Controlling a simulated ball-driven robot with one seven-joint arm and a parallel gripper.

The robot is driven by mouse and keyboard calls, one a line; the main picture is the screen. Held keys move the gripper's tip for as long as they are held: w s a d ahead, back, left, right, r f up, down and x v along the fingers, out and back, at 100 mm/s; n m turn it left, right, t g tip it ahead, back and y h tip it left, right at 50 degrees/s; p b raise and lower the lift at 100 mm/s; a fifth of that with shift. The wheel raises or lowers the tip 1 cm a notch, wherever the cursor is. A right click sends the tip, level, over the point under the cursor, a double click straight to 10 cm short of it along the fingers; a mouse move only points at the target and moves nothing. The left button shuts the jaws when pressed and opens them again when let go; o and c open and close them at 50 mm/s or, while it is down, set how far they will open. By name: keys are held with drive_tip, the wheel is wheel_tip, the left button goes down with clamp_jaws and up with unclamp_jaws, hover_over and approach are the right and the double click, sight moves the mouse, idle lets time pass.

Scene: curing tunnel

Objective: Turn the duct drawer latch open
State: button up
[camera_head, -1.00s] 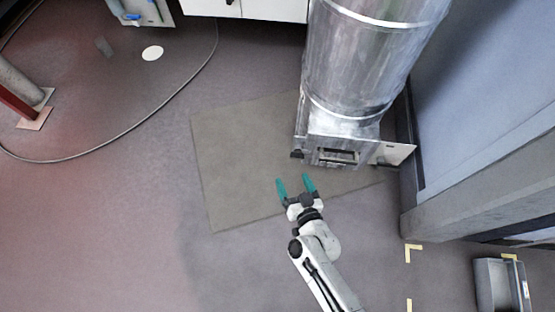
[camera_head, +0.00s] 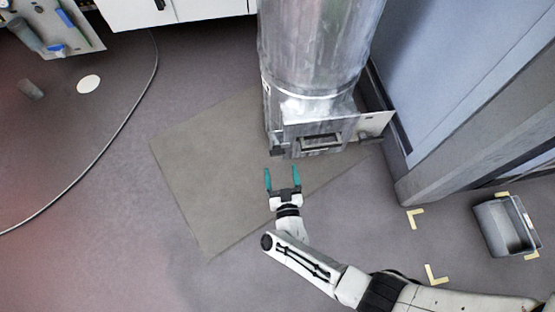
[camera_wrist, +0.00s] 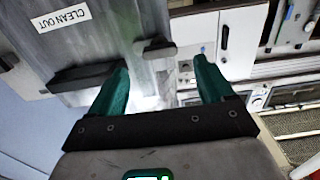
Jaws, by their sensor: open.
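The shiny metal duct (camera_head: 313,50) stands upright, with a boxy drawer housing at its foot. The drawer front (camera_head: 325,141) carries a dark bar handle. A small dark latch (camera_head: 277,151) sits at the housing's left corner. In the wrist view the latch (camera_wrist: 158,48) shows beyond and between the fingertips, near the dark handle (camera_wrist: 88,77) and an upside-down "CLEAN OUT" label (camera_wrist: 62,20). My gripper (camera_head: 282,178) has its teal fingers open and empty, pointing at the latch, just in front of it. I see no contact.
A flat plate (camera_head: 375,125) juts from the housing's right side. A wall (camera_head: 440,100) stands to the right. A grey bin (camera_head: 506,227) sits at the lower right near yellow floor marks. A grey mat (camera_head: 215,175) lies beneath, and the floor at left is open, crossed by a cable.

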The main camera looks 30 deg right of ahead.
sight(280, 150)
drive_tip(key=shift+b+x, duration=0.7)
drive_tip(key=shift+x, duration=2.05)
drive_tip(key=shift+c, duration=0.2)
drive_tip(key=c, duration=1)
drive_tip(key=shift+m, duration=0.3)
drive_tip(key=shift+s+m+b, duration=0.1)
drive_tip(key=shift+m+b, duration=0.9)
drive_tip(key=shift+m, duration=7.6)
drive_tip(key=shift+f, duration=0.1)
